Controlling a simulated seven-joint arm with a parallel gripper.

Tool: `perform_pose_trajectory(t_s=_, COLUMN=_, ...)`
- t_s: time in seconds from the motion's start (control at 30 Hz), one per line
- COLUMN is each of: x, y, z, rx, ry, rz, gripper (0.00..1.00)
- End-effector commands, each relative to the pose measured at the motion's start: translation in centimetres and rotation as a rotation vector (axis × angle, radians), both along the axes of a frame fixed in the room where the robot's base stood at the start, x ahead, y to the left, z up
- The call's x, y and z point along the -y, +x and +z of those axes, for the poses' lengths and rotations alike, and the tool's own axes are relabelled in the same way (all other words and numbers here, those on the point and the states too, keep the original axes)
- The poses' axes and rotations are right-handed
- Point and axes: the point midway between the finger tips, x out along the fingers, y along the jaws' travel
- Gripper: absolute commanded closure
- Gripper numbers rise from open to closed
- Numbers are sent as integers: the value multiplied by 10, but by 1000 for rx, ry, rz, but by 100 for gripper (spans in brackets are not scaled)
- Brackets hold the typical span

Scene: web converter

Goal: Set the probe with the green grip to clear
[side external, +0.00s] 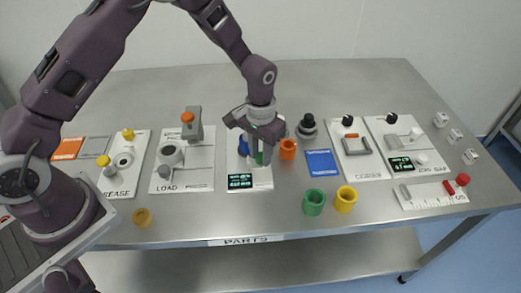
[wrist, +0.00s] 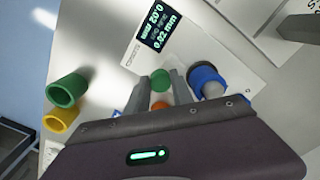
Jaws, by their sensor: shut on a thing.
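The probe with the green grip (side external: 259,158) stands on the white gauge plate with a small display (side external: 250,182). My gripper (side external: 258,146) comes down over it from above, its fingers on either side of the green grip. In the wrist view the green grip (wrist: 160,80) sits between the two fingertips (wrist: 160,90), and my gripper is shut on it. The display (wrist: 158,27) shows lit digits, too blurred to read surely. The probe's lower end is hidden. A blue ring (wrist: 207,80) around a grey post is close beside one finger.
An orange ring (side external: 287,149) stands just right of the gauge plate, with a black knob (side external: 307,126) behind it. Green (side external: 314,202) and yellow (side external: 346,199) rings stand at the front. The LOAD plate (side external: 183,168) is to the left. Bare table lies at the back.

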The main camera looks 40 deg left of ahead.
Motion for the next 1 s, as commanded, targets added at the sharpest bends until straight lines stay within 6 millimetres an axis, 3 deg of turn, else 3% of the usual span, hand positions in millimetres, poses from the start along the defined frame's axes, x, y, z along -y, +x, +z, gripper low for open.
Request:
perform_pose_trajectory(t_s=0.03, x=5, y=-3, z=1, rx=-9, ry=-6, rz=-5, gripper=100)
perform_pose_trajectory(t_s=0.07, x=5, y=-4, z=1, rx=-10, ry=-6, rz=-5, gripper=66)
perform_pose_trajectory(t_s=0.1, x=5, y=-4, z=1, rx=-10, ry=-6, rz=-6, gripper=63)
perform_pose_trajectory(t_s=0.4, x=3, y=-2, z=2, rx=-7, ry=-4, rz=-4, gripper=63)
perform_pose_trajectory(t_s=0.73, x=4, y=-2, z=62, rx=-5, ry=-5, rz=-6, gripper=63)
perform_pose_trajectory(t_s=1.0, x=4, y=-3, z=71, rx=-9, ry=-4, rz=-5, gripper=63)
